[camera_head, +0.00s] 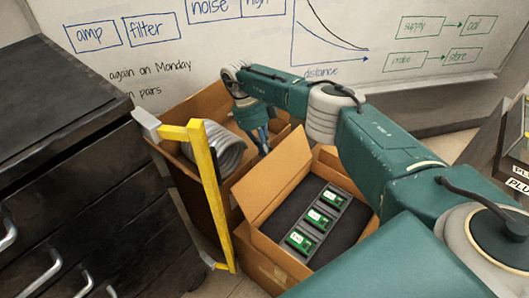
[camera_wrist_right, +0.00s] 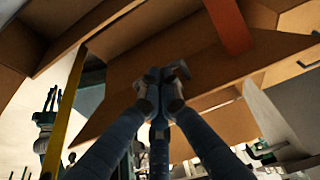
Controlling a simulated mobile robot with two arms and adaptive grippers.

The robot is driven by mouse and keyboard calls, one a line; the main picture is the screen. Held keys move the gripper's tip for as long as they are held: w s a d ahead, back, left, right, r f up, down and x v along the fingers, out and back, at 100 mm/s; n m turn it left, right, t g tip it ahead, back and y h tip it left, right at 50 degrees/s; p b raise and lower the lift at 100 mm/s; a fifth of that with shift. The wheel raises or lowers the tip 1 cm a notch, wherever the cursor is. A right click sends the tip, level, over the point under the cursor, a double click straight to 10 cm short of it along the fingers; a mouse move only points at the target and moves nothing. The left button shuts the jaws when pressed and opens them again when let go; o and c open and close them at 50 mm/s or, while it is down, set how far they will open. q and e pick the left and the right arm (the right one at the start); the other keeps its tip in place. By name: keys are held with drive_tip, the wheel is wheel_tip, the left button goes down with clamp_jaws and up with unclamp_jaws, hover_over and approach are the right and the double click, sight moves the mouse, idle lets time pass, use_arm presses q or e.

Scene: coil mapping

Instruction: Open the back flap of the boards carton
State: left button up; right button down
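The boards carton (camera_head: 258,246) stands open at the centre of the head view. Green boards (camera_head: 321,217) sit in a grey strip on dark padding inside it. One flap (camera_head: 271,181) stands raised on its left side, and a smaller flap (camera_head: 328,157) shows at the back. My right arm hides the carton's right side. My right gripper (camera_head: 262,143) points down just beyond the raised flap, near the other carton. In the right wrist view its fingertips (camera_wrist_right: 160,84) are together in front of brown cardboard (camera_wrist_right: 205,65); contact is unclear. My left gripper is not identifiable.
A second carton (camera_head: 192,188) behind and left holds a grey ribbed coil (camera_head: 214,150). A yellow bar frame (camera_head: 207,185) stands close to both cartons. A black drawer cabinet (camera_head: 70,180) fills the left, and a whiteboard (camera_head: 280,60) stands behind.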

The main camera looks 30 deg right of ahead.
drive_tip(key=shift+s+d+f, duration=0.1)
drive_tip(key=shift+s+d, duration=0.1)
